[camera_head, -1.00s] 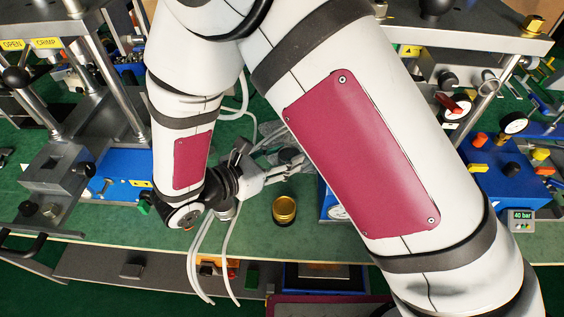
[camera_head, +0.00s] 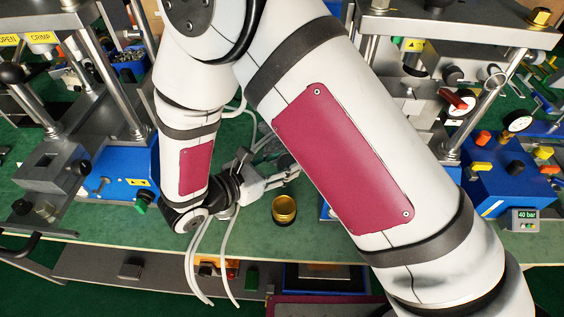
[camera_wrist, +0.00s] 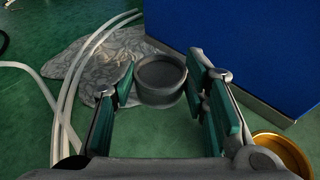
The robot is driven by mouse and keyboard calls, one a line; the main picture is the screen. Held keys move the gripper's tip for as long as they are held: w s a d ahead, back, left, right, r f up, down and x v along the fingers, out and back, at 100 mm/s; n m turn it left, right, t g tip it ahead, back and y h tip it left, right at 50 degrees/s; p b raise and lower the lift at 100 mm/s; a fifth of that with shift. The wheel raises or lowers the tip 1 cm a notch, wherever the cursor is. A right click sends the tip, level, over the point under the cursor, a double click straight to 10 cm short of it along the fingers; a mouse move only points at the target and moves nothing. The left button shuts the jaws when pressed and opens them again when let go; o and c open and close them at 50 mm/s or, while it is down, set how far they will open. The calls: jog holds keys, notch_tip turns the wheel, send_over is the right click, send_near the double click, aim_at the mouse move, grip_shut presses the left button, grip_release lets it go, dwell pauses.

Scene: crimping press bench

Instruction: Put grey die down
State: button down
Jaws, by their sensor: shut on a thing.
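The grey die (camera_wrist: 160,78), a short dark round ring-like piece, sits between the fingertips of my gripper (camera_wrist: 163,85) in the wrist view. The fingers with green pads are shut on it, one on each side. It appears upright, beside a crumpled grey rag (camera_wrist: 92,70) on the green bench top. I cannot tell whether its underside touches the bench. In the head view my gripper (camera_head: 290,176) points right over the bench, and my forearm hides its tips and most of the die.
A brass cup (camera_head: 284,208) stands just in front of my gripper. A blue block (camera_wrist: 235,45) rises close to the right finger. Pale hoses (camera_wrist: 75,80) run at left. A press with a blue base (camera_head: 128,172) stands left, and gauges on a blue box (camera_head: 495,178) stand right.

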jog(key=shift+s+f, duration=0.1)
jog(key=shift+f, duration=0.4)
jog(key=c, duration=0.9)
grip_release()
jog(key=shift+d, duration=0.1)
jog(key=shift+c, duration=0.2)
jog(key=shift+f, duration=0.1)
jog(key=shift+r+p, duration=0.55)
jog(key=shift+r, duration=0.05)
jog(key=v, duration=0.7)
jog(key=shift+a+r, duration=0.25)
jog(key=shift+s+r, duration=0.1)
